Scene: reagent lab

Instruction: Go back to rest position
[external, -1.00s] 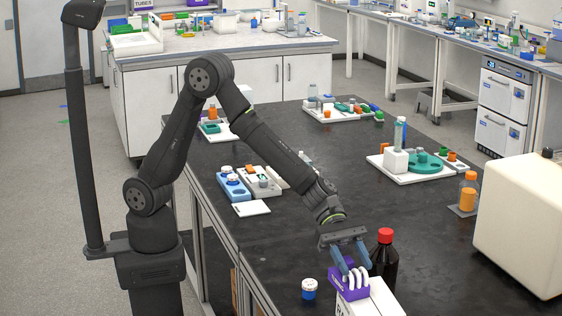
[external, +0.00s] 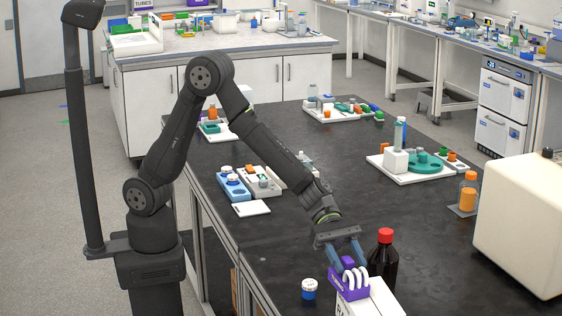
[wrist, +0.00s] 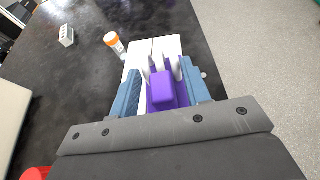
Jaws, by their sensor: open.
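My gripper (external: 347,262) is low at the front of the black bench, over a purple holder (external: 349,285) with white curved prongs on a white box (external: 376,303). The jaws are open. In the wrist view, the two blue fingers of my gripper (wrist: 160,88) stand on either side of a purple block (wrist: 162,92), with gaps visible near it. White prongs rise around the block. The lower ends of the fingers are partly hidden in the external view.
A brown bottle with a red cap (external: 383,262) stands close to the right of my gripper. A small blue and white jar (external: 309,289) is to the left. A large cream box (external: 525,225) is farther right. The bench middle (external: 320,160) is mostly clear.

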